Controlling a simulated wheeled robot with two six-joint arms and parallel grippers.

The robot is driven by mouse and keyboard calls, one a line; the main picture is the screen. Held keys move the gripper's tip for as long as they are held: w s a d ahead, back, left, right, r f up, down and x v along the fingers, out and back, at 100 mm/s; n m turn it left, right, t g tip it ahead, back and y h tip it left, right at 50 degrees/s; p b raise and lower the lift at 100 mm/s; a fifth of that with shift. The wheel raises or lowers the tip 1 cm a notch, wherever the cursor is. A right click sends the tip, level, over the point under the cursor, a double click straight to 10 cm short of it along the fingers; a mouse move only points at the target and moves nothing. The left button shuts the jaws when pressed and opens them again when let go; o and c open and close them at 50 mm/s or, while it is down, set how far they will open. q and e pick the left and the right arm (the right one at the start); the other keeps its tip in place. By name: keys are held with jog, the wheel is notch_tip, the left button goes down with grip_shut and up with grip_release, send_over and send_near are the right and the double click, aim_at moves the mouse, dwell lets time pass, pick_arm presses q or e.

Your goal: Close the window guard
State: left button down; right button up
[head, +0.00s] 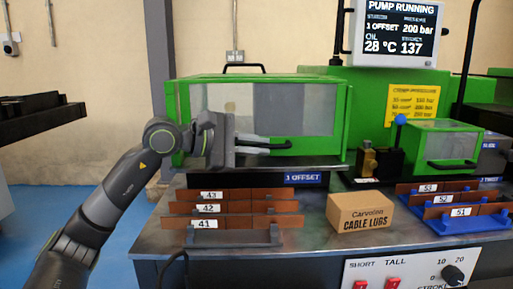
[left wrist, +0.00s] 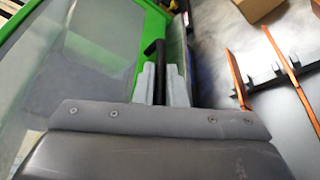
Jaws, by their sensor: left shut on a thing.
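The window guard (head: 340,120) is a green-framed box with clear panes at the back middle of the bench in the head view. Its green frame also shows in the left wrist view (left wrist: 118,45). A black bar handle (head: 280,145) runs along its lower front. My left gripper (head: 250,145) is at the left part of this handle. In the left wrist view my pale fingers (left wrist: 163,84) are shut around the black handle (left wrist: 154,55). The gripper body hides part of the guard's front. I cannot tell whether the guard is fully down. My right gripper is not in view.
Brown bars with labels (head: 208,208) stand in a rack below the guard. A cable lugs box (head: 360,212) sits right of them. A blue rack with bars (head: 460,222), a smaller green guard (head: 440,125) and a screen (head: 395,32) are at the right.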

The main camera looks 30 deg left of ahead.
pick_arm(q)
jog(key=shift+a+f, duration=0.1)
jog(key=shift+f, duration=0.1)
dwell(0.6)
jog(key=c, duration=1.5)
grip_release()
jog(key=shift+w+f, duration=0.1)
jog(key=shift+w, duration=0.05)
